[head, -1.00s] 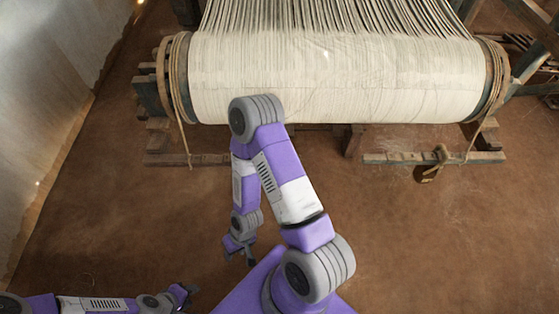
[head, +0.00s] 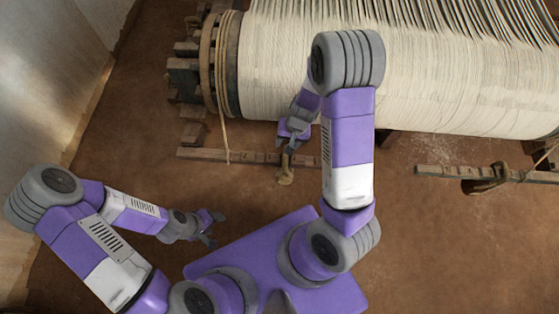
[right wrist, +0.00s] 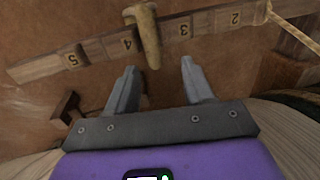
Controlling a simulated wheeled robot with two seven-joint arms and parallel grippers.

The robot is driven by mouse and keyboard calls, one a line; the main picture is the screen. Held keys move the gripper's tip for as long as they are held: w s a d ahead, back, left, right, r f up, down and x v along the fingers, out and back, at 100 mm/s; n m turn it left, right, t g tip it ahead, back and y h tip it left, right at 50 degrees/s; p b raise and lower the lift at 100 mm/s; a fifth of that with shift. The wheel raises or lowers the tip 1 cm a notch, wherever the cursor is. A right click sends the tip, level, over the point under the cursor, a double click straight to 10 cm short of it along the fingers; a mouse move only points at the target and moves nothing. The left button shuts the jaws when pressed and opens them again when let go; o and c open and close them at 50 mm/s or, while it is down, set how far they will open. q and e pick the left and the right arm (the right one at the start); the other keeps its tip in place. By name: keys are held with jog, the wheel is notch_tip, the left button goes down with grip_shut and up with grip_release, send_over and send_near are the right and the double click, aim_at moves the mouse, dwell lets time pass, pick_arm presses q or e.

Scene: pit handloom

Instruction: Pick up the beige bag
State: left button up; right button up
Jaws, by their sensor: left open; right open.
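The beige bag, seen as a small tan, elongated shape (head: 286,171), is at the wooden bar below the left end of the loom's cloth roll. In the right wrist view the bag (right wrist: 146,32) lies across the numbered bar between 4 and 3, its lower end near the gap between the fingertips. My right gripper (head: 290,142) is open and close to the bag; I cannot tell whether they touch. It also shows in the right wrist view (right wrist: 158,66). My left gripper (head: 213,228) is open and empty, apart from the bag at lower left.
The cloth roll (head: 400,85) stands behind the bag. The numbered wooden bar (head: 222,155) runs under it, with a rope (head: 222,110) hanging nearby. Another bar (head: 445,172) with a tan roped thing (head: 488,176) is at right. Brown floor is clear in front.

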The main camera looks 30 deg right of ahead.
aim_at(285, 167)
jog(key=shift+s+a+f+b, duration=0.1)
jog(key=shift+s+f+b, duration=0.1)
jog(key=shift+f, duration=0.25)
jog(key=shift+s+a+f+b, duration=0.1)
jog(key=shift+s+f+b, duration=0.1)
jog(key=shift+f, duration=0.2)
jog(key=f+b, duration=0.1)
jog(key=f, duration=0.1)
jog(key=f+b, duration=0.1)
jog(key=f, duration=0.2)
jog(key=shift+w+a+b, duration=0.15)
jog(key=shift+a+b, duration=0.05)
jog(key=shift+b, duration=0.2)
pick_arm(q)
jog(key=f, duration=0.3)
jog(key=shift+s+f, duration=0.4)
pick_arm(e)
jog(key=shift+r, duration=0.1)
grip_shut()
